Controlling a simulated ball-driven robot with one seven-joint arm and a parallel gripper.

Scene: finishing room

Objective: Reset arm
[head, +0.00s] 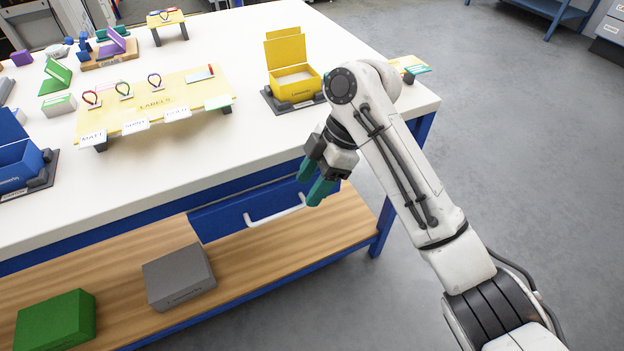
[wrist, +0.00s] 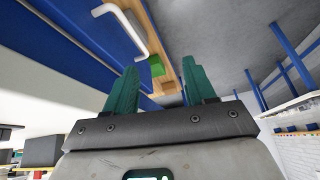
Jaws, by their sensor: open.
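My gripper (head: 317,188) hangs at the front edge of the white table, with its teal fingers pointing down and to the left in the head view. The fingers are apart and nothing is between them. In the wrist view, my gripper (wrist: 163,92) shows two teal fingers spread apart. My arm is bent, reaching up from the lower right and folding down at the wrist.
The white table (head: 220,160) has a blue frame and a drawer with a white handle (head: 275,212). A yellow open box (head: 296,82) stands behind my wrist. A yellow label board (head: 170,100) stands left. A grey box (head: 180,277) and green box (head: 56,322) sit on the wooden shelf. Floor at right is clear.

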